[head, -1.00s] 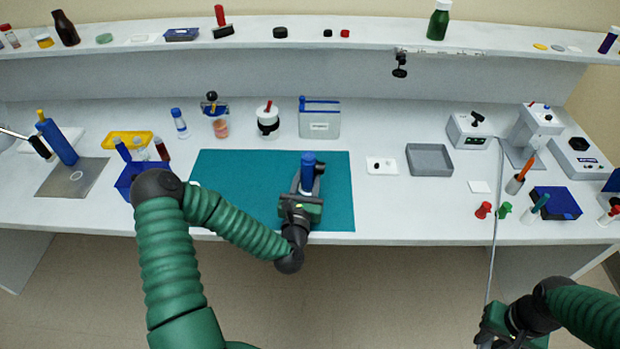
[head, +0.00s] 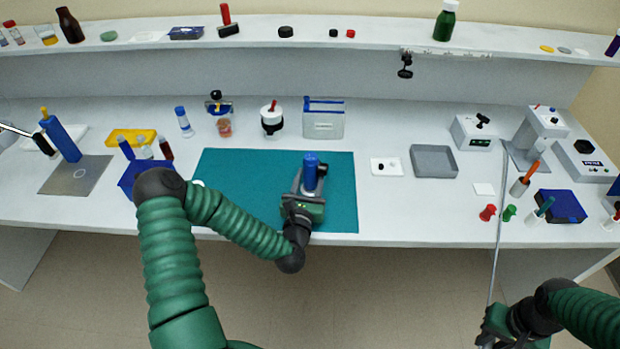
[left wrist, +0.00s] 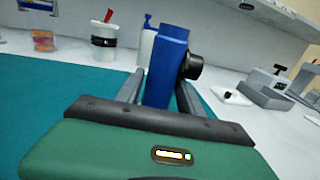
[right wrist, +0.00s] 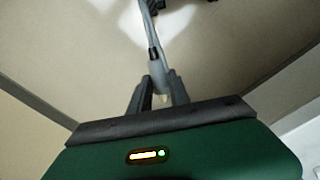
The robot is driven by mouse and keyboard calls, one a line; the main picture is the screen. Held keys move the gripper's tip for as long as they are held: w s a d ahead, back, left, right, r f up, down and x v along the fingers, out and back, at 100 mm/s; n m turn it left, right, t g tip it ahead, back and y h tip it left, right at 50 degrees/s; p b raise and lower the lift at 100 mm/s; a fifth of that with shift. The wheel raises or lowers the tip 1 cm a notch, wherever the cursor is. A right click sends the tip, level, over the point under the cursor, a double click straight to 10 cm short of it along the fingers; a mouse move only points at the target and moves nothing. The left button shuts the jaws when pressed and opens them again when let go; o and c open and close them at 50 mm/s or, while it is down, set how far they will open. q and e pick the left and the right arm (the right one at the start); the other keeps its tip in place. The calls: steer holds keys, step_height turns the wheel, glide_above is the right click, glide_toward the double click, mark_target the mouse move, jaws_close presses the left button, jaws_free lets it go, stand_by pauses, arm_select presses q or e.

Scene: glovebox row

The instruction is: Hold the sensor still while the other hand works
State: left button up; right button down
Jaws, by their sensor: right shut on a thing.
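A blue upright body with a black round knob on its side, which I take for the sensor (head: 311,161), stands over the teal mat (head: 235,190). My left gripper (head: 307,190) has its fingers on both sides of it, close against it. The left wrist view shows the blue sensor (left wrist: 163,70) between the dark fingers, knob to the right. My right gripper (head: 492,322) is low in front of the bench at right. The right wrist view shows its fingers shut on a thin grey cable end (right wrist: 156,62). The sensor's lower part is hidden.
The grey cable (head: 497,220) runs from the instruments at the back right, over the bench edge, to my right gripper. A white plate (head: 386,167) and a grey tray (head: 433,161) lie right of the mat. A blue rack (head: 135,178) with tubes stands left.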

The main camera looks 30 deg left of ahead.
arm_select(q)
steer(key=o, duration=0.3)
steer(key=shift+a, duration=0.1)
